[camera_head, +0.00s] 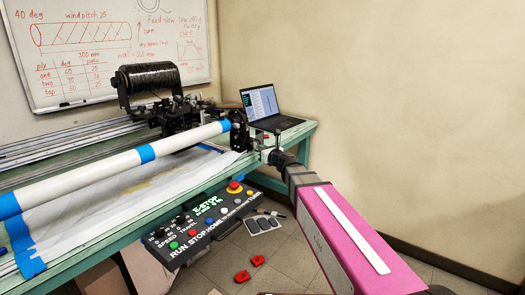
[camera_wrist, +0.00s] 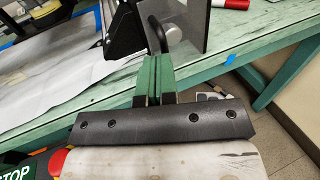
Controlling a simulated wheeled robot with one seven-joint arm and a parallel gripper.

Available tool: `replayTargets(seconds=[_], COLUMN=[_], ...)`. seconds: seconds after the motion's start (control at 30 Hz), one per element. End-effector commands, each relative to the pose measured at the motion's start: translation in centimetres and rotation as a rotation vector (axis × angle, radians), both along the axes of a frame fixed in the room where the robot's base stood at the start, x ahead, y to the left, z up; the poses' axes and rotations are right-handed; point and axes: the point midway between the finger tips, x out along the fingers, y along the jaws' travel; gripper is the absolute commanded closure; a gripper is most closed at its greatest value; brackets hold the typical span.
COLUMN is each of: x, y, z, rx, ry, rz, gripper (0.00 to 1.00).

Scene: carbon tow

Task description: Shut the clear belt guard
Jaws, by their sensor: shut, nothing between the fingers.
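In the wrist view, a greyish see-through panel, which looks like the clear belt guard (camera_wrist: 190,22), stands at the far side of the green bench edge. A dark bent rod like a handle (camera_wrist: 158,32) shows at its left side. My gripper (camera_wrist: 155,62) is shut and empty, its green fingers side by side. The fingertips are close to the rod's lower end; I cannot tell whether they touch. In the head view my gripper (camera_head: 268,152) is at the bench's right end, beside the dark tube mount (camera_head: 239,131). The guard's outline and hinge are not clear there.
A laptop (camera_head: 262,104) stands on the bench behind my gripper. A long white tube (camera_head: 110,168) with blue tape runs along the bench. A control panel (camera_head: 205,222) with buttons hangs at the front. Open floor lies to the right of the bench.

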Motion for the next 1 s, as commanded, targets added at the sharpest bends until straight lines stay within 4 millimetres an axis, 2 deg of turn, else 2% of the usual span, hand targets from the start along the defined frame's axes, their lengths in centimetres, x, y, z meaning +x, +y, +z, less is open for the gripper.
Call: replayTargets(seconds=[0.27,0.5,0.7,0.87,1.0], x=[-2.9,-7.6,-10.9,-12.0,-12.3], y=[-1.8,-3.7,-5.1,-5.5,-5.6], z=[0.1,0.2,0.3,0.1,-1.4], rx=[0.0,0.0,-0.001,-0.022,-0.169], ry=[0.0,0.0,0.001,-0.007,-0.06], rz=[-0.002,0.0,-0.001,0.008,0.055], gripper=[1.0,1.0,1.0,1.0,1.0])
